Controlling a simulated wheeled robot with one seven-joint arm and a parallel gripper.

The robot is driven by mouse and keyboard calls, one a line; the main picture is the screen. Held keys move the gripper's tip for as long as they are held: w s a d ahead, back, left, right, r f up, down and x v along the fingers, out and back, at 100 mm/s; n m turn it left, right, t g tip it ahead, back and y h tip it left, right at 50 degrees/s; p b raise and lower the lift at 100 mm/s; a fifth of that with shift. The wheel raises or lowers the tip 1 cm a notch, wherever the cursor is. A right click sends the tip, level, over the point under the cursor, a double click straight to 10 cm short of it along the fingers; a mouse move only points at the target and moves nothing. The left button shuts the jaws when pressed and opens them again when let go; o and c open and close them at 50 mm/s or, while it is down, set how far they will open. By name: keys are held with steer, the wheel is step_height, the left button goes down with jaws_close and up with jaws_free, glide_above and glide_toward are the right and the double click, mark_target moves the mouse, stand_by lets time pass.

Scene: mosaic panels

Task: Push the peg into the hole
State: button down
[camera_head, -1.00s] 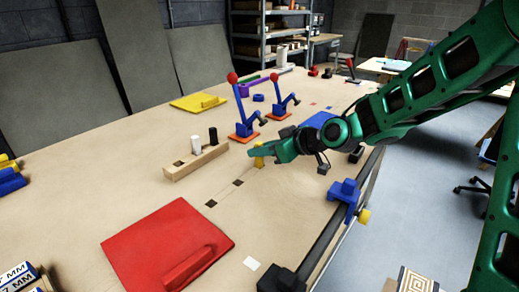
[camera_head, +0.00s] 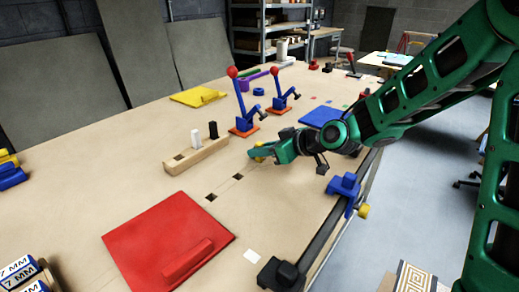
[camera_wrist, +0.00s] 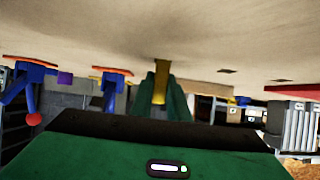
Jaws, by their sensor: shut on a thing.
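A yellow peg (camera_head: 258,158) is held in my gripper (camera_head: 254,152), low over the wooden tabletop. In the wrist view, where the table is at the top, the yellow peg (camera_wrist: 160,88) stands between the green fingers (camera_wrist: 161,95). Its end meets the table surface there. I cannot tell how deep it sits in a hole. Two dark square holes, the nearer hole (camera_head: 211,197) and the farther hole (camera_head: 238,177), lie empty in line with the peg. A wooden block (camera_head: 181,164) beside them holds a white peg (camera_head: 196,144) and a black peg (camera_head: 213,130).
A red panel with a handle (camera_head: 140,240) lies at the front. Two blue toggle clamps with red knobs, a left clamp (camera_head: 241,110) and a right clamp (camera_head: 279,95), stand behind my gripper. A blue clamp (camera_head: 343,187) sits at the table's right edge.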

mark_target(260, 143)
steer(key=shift+f, duration=0.45)
steer(key=c, duration=1.6)
jaws_free()
step_height(260, 143, up, 4)
steer(key=shift+w+r, duration=0.1)
steer(key=shift+r, duration=0.05)
steer(key=s+a+r, duration=0.2)
steer(key=s, duration=0.1)
steer(key=s+a+r, duration=0.2)
steer(key=a, duration=0.1)
steer(key=s+a+r, duration=0.2)
steer(key=s+a, duration=0.1)
steer(key=shift+s+r, duration=0.3)
steer(key=shift+s, duration=0.1)
